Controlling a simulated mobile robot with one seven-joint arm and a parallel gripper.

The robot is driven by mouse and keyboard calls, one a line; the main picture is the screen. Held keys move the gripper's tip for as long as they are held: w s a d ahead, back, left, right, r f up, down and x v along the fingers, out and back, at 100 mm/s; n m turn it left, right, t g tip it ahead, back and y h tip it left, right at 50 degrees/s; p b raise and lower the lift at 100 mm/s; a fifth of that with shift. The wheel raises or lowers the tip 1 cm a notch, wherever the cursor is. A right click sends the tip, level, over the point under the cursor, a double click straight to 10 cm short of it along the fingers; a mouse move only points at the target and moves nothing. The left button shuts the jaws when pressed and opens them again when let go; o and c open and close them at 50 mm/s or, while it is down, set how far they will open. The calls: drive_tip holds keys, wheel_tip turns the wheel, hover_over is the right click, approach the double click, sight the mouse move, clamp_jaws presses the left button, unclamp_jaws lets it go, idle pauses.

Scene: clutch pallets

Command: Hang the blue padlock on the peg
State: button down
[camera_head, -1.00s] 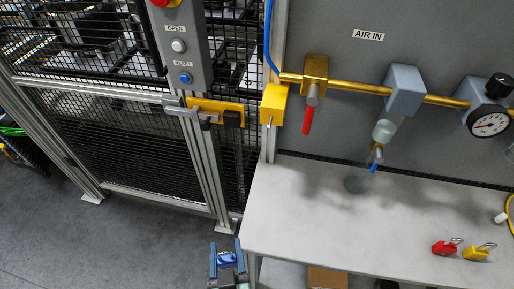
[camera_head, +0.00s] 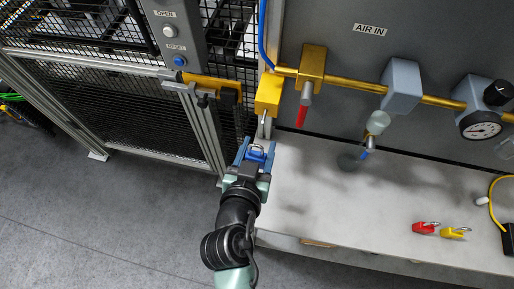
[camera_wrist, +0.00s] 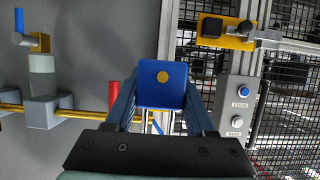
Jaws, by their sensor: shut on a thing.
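The blue padlock (camera_head: 257,154) is held between the two fingers of my gripper (camera_head: 257,150), its shackle toward the wall. In the wrist view the padlock's blue body (camera_wrist: 162,80) shows a round brass spot, with thin metal bars below it. My gripper (camera_wrist: 162,95) is shut on the padlock's sides. A yellow block (camera_head: 269,92) is fixed on the post, with a short metal piece (camera_head: 264,115) that looks like the peg. The padlock is below and slightly left of it in the head view, apart from it. The wrist view hides the block behind the padlock.
A brass pipe with a red-handled valve (camera_head: 302,113) runs right of the block. The gate latch (camera_head: 205,88) and mesh fence are left. A red padlock (camera_head: 424,228) and a yellow padlock (camera_head: 453,233) lie on the white bench (camera_head: 330,215). The bench's middle is clear.

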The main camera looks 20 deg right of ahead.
drive_tip(key=r+x, duration=0.1)
drive_tip(key=x, duration=0.7)
drive_tip(key=shift+w+d+r, duration=0.15)
drive_tip(key=shift+w+r, duration=0.1)
drive_tip(key=shift+w, duration=0.1)
idle(0.3)
idle(0.7)
drive_tip(key=shift+c, duration=0.9)
unclamp_jaws()
drive_tip(key=shift+s+b, duration=0.1)
drive_tip(key=shift+b, duration=0.2)
